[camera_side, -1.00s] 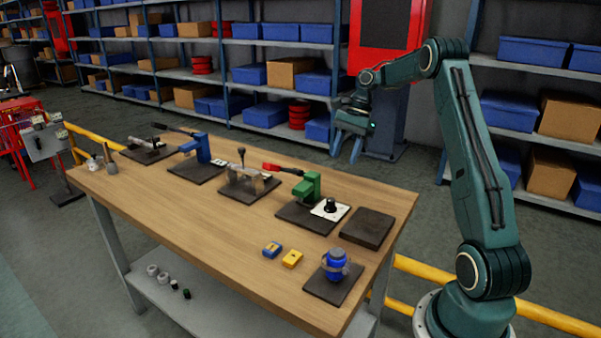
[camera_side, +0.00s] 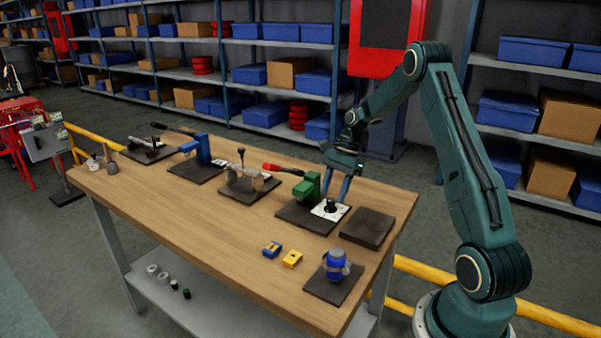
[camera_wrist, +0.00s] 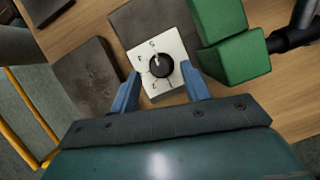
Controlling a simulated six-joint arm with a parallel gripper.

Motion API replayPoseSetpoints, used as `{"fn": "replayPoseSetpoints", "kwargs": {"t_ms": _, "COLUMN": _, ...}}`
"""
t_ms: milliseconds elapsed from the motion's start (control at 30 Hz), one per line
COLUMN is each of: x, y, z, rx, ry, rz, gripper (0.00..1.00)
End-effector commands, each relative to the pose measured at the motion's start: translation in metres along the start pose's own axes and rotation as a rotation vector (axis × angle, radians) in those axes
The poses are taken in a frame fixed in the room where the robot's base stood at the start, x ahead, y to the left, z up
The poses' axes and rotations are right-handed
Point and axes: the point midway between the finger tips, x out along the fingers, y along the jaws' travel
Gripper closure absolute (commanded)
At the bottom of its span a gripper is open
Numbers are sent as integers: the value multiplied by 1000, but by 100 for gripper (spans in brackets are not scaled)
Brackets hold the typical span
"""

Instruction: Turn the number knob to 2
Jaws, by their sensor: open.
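The number knob (camera_side: 330,205) is a round black knob on a white square plate (camera_side: 318,212), beside the green block on a dark base. In the wrist view the knob (camera_wrist: 160,66) sits in the middle of the plate (camera_wrist: 178,48), with a light pointer mark near its top edge and small markings around it, too small to read for certain. My gripper (camera_side: 336,188) is just above the knob, pointing down. In the wrist view its two blue fingers (camera_wrist: 162,84) are apart, one to each side of the knob, with gaps visible and no clear contact.
The green block (camera_side: 307,187) with a red-handled lever (camera_side: 283,168) stands close to the left of the knob. A dark flat block (camera_side: 368,228) lies to its right.

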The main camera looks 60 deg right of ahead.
Motion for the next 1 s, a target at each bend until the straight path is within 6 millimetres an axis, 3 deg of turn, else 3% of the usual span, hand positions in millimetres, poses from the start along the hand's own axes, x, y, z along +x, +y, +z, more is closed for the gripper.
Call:
{"fn": "replayPoseSetpoints", "kwargs": {"t_ms": 200, "x": 12, "y": 0, "z": 1, "rx": -1, "ry": 0, "rz": 1, "gripper": 53}}
{"fn": "replayPoseSetpoints", "kwargs": {"t_ms": 500, "x": 13, "y": 0, "z": 0, "rx": -1, "ry": 0, "rz": 0, "gripper": 53}}
{"fn": "replayPoseSetpoints", "kwargs": {"t_ms": 733, "x": 13, "y": 0, "z": 0, "rx": 0, "ry": 0, "rz": 0, "gripper": 98}}
{"fn": "replayPoseSetpoints", "kwargs": {"t_ms": 1000, "x": 13, "y": 0, "z": 0, "rx": -13, "ry": 0, "rz": 6, "gripper": 98}}
